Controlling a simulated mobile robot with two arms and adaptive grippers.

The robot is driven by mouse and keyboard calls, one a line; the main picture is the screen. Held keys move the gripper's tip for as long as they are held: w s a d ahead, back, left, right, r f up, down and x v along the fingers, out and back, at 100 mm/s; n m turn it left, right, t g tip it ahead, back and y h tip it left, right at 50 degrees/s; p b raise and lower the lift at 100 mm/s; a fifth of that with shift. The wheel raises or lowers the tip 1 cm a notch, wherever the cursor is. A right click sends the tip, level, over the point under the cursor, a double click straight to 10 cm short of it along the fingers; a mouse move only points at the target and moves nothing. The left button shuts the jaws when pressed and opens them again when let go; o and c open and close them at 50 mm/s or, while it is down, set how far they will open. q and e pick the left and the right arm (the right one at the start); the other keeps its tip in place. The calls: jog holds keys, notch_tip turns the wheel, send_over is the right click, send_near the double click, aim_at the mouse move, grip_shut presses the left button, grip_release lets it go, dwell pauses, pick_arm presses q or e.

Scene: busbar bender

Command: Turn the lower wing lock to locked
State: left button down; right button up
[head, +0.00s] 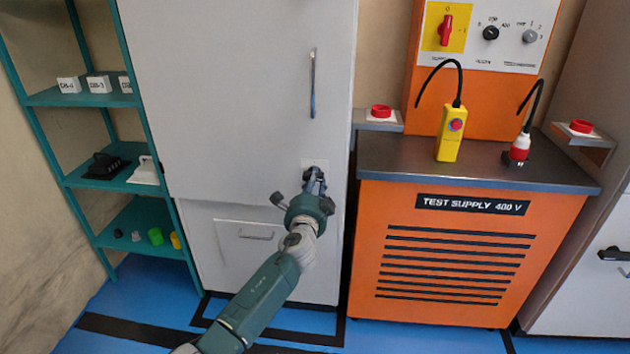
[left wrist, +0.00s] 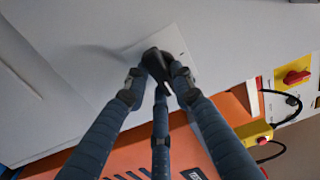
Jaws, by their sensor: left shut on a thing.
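The lower wing lock (left wrist: 156,65) is a small black knob on a light plate (left wrist: 180,55) on the grey cabinet door. In the left wrist view my left gripper (left wrist: 158,78) has its fingers closed around the knob. In the head view my left gripper (head: 314,180) reaches to the same light plate (head: 317,163), below the long door handle, and covers the lock. The fingers hide much of the knob, so I cannot tell its turn position. My right gripper is not in view.
The grey cabinet (head: 230,90) has a vertical handle (head: 312,83) above and a drawer (head: 250,233) below. The orange test supply unit (head: 455,270) stands close on the right. A teal shelf (head: 130,180) stands on the left. Blue floor is free in front.

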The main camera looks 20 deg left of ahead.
pick_arm(q)
jog(key=shift+m, duration=0.3)
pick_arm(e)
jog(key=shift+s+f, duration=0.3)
pick_arm(q)
jog(key=c, duration=1.4)
grip_release()
jog(key=shift+c, duration=0.2)
jog(key=v, duration=1.2)
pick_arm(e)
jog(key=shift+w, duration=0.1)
